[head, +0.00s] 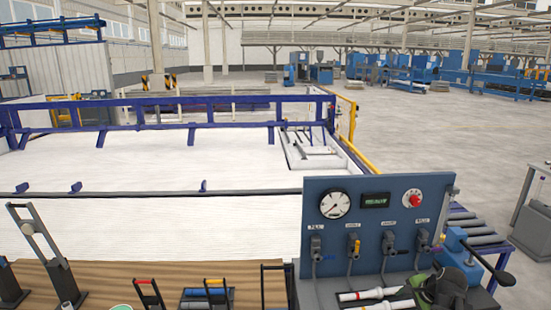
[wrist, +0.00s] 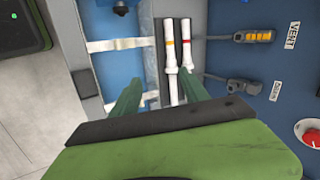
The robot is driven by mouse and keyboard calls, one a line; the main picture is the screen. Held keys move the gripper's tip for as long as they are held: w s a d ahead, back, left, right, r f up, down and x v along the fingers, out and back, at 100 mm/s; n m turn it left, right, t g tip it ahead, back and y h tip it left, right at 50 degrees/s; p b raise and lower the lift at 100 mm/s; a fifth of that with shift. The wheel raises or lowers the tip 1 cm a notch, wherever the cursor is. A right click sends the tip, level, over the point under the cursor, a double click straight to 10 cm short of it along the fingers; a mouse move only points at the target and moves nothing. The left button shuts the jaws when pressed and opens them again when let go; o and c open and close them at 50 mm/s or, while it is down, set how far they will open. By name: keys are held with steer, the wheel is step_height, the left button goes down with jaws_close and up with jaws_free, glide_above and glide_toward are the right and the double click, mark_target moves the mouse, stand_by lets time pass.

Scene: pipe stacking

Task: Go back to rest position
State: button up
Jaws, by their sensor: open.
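My gripper (wrist: 161,80) is open, with its two green fingers spread apart at the front of its green body. In the head view my gripper (head: 420,284) is a dark green shape at the lower right, in front of the blue panel. Two white pipes lie side by side beyond the fingers: one with a yellow band (wrist: 170,65) and one with a red band (wrist: 187,52). Their near ends show close to the right finger; I cannot tell whether they touch it. White pipes with red marks (head: 361,295) also show left of my gripper in the head view.
A blue control panel (head: 375,200) with a gauge, red knob and valve handles stands close to my gripper. A wooden bench (head: 120,282) with hand tools lies to the left. A roller conveyor (head: 485,238) is behind at right. Open floor (head: 430,140) lies beyond.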

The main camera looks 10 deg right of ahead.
steer(key=w+a+f+n+g+y+b, duration=0.1)
steer(key=w+a+f+n+b, duration=0.25)
steer(key=a, duration=1.15)
steer(key=w+a+f+n+g+b, duration=0.25)
steer(key=a+f+n, duration=0.25)
steer(key=a, duration=1)
steer(key=s+a+f+n+b, duration=0.2)
steer(key=s+a+f+n, duration=0.15)
steer(key=a, duration=0.25)
steer(key=s+n, duration=0.1)
steer(key=s+d+n+g+h, duration=0.1)
steer(key=n, duration=0.1)
steer(key=s+d+n+g, duration=0.1)
steer(key=s, duration=0.1)
steer(key=shift+d+r+n+g+h+p, duration=0.1)
steer(key=shift+r+n+g+h+p, duration=0.2)
steer(key=shift+r+n, duration=0.1)
